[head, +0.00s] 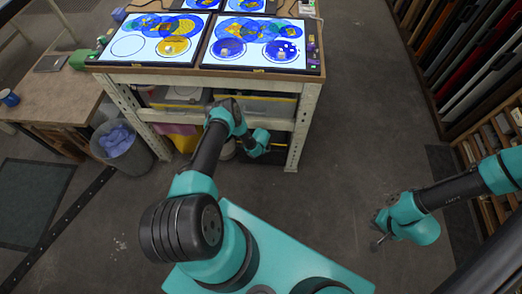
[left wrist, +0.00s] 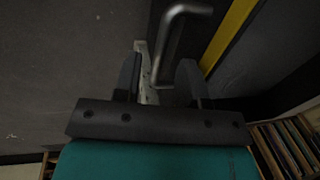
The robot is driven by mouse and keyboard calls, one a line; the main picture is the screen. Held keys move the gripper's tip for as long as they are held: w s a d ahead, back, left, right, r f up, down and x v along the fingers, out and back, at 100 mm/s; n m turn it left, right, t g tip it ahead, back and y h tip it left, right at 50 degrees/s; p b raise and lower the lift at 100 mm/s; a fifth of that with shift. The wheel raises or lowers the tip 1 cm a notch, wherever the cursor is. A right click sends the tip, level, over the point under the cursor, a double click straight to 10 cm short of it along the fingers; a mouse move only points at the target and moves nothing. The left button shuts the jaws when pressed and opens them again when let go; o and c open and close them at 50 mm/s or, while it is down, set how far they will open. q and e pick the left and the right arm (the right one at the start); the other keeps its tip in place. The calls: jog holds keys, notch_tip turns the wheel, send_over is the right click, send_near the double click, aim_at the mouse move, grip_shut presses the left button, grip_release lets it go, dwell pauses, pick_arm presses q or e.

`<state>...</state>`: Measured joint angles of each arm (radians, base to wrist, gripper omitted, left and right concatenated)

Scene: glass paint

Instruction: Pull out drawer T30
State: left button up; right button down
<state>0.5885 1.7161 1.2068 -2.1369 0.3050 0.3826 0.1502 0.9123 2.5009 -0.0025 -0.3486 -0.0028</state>
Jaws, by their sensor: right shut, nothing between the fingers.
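In the left wrist view a grey metal bar handle (left wrist: 172,45) stands on a dark front with a yellow strip. No label is readable, so I cannot tell whether this is drawer T30. My left gripper (left wrist: 160,68) is open, with a finger on each side of the handle's lower part and gaps visible. In the head view my left arm reaches to the shelves under the light table; its fingers are hidden there. My right gripper (head: 376,244) is shut and empty over the floor at the right.
The light table (head: 210,72) carries lit panels with blue and yellow glass discs. Bins with yellow edges (head: 180,95) fill its shelf. A bin with blue contents (head: 120,148) stands left of it. Racks of sheets (head: 480,60) line the right. The floor between is clear.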

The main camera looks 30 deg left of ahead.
pick_arm(q)
jog(key=shift+w+f, duration=0.1)
jog(key=shift+f, duration=0.6)
grip_shut()
